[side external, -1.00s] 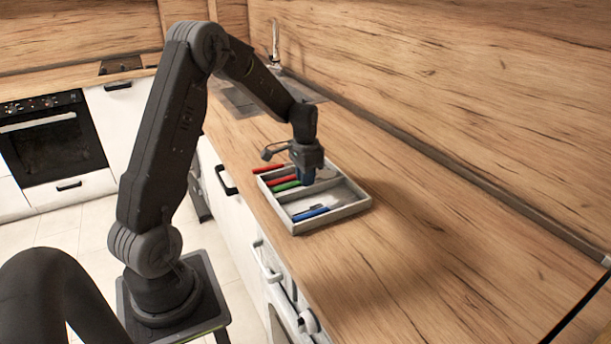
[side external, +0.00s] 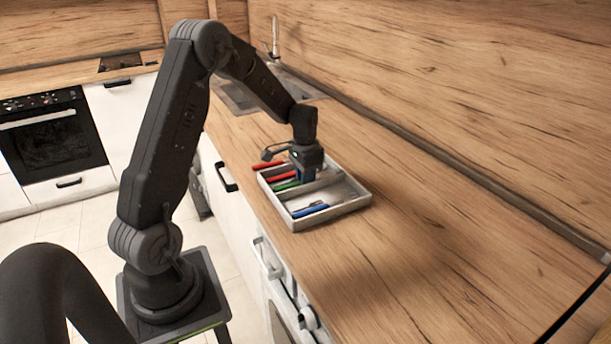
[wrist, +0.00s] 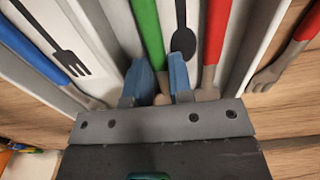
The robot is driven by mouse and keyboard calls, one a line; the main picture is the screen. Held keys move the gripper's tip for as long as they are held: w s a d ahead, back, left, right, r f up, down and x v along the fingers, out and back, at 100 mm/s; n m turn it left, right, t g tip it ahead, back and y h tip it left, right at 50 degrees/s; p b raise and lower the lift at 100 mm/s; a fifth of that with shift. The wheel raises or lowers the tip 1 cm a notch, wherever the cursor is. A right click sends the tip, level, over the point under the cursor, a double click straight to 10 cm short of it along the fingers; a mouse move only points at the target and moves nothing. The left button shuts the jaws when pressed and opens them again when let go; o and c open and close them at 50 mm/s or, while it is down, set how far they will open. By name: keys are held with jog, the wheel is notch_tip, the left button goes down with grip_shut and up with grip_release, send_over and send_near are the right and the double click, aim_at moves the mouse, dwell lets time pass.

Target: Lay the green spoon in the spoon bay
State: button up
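The green spoon (wrist: 147,30) has a green handle and a beige head, mostly hidden by my gripper. It lies lengthwise over the bay marked with a dark spoon shape (wrist: 183,40); its green handle also shows in the side view (side external: 286,186). My gripper (wrist: 160,84) is low in the tray with its blue fingers on either side of the spoon near the handle's end, and looks closed on it. I cannot tell whether the spoon touches the bay floor. The grey tray (side external: 345,212) sits on the counter.
A red-handled piece (wrist: 215,45) lies in the same bay, right of the green spoon. A blue-handled piece (side external: 311,210) lies in the bay with a dark fork mark (wrist: 70,55). Another red-handled piece (wrist: 303,25) lies outside the tray wall. The counter to the right is clear.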

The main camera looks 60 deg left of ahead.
jog(key=o, duration=0.4)
notch_tip(320, 180, up, 14)
jog(key=shift+f, duration=0.1)
dwell(0.5)
